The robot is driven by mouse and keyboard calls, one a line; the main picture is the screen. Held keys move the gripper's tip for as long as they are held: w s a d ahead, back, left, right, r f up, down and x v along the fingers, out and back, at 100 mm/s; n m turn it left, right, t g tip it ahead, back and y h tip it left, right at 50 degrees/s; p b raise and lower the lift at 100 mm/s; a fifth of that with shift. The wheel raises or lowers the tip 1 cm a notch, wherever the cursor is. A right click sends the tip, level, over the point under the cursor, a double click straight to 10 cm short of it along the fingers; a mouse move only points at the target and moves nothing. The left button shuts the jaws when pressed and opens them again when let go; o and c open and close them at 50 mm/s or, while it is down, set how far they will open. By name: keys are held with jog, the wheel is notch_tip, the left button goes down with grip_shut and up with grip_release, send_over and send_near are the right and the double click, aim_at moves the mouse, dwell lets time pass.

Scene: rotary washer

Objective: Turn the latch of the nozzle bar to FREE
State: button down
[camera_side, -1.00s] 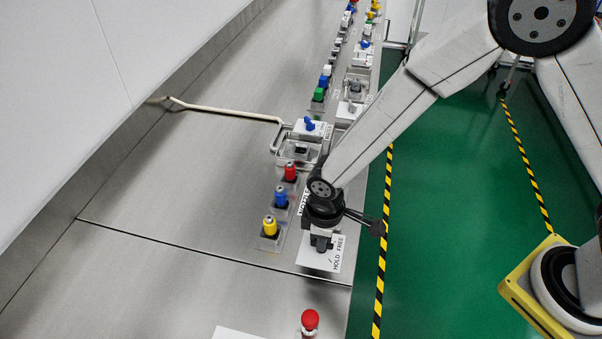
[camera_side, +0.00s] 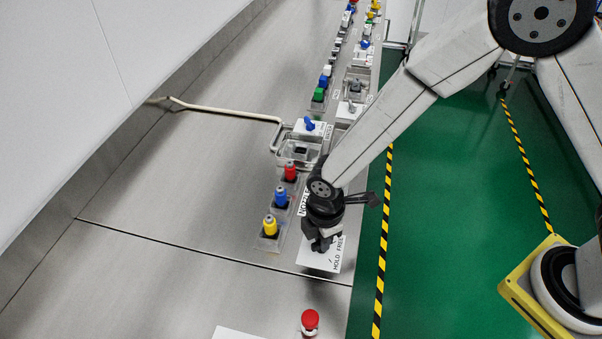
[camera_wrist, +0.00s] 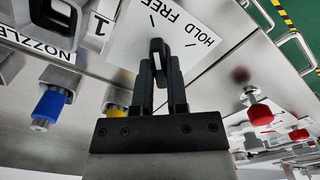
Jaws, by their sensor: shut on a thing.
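The latch (camera_wrist: 157,50) is a small dark knob on a white plate (camera_wrist: 186,22) printed HOLD FREE, with a tick mark by each word. My gripper (camera_wrist: 158,72) is shut on the latch, one dark finger on each side. In the wrist view the latch lies nearly in line with the tick by FREE, but its exact angle is hard to read. In the side view my gripper (camera_side: 320,244) is over the plate (camera_side: 325,262) and hides the latch.
Yellow (camera_side: 270,226), blue (camera_side: 281,196) and red (camera_side: 290,171) nozzles stand in a row left of my gripper. A red mushroom button (camera_side: 310,319) stands in front. A clear-lidded box (camera_side: 299,151) is behind. Bare metal deck (camera_side: 170,200) lies left.

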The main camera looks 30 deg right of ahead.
dwell(0.3)
jog(key=c, duration=0.6)
grip_release()
jog(key=shift+c, duration=0.2)
jog(key=shift+r, duration=3.9)
jog(key=s+d+r+m+t, duration=0.1)
jog(key=s+d+r+m, duration=0.1)
jog(key=d+m, duration=0.6)
jog(key=s+d+r+m+t, duration=0.1)
jog(key=s+d+r+m, duration=0.2)
jog(key=d+m, duration=0.6)
jog(key=s+d, duration=0.1)
jog(key=d, duration=0.4)
jog(key=shift+t, duration=0.3)
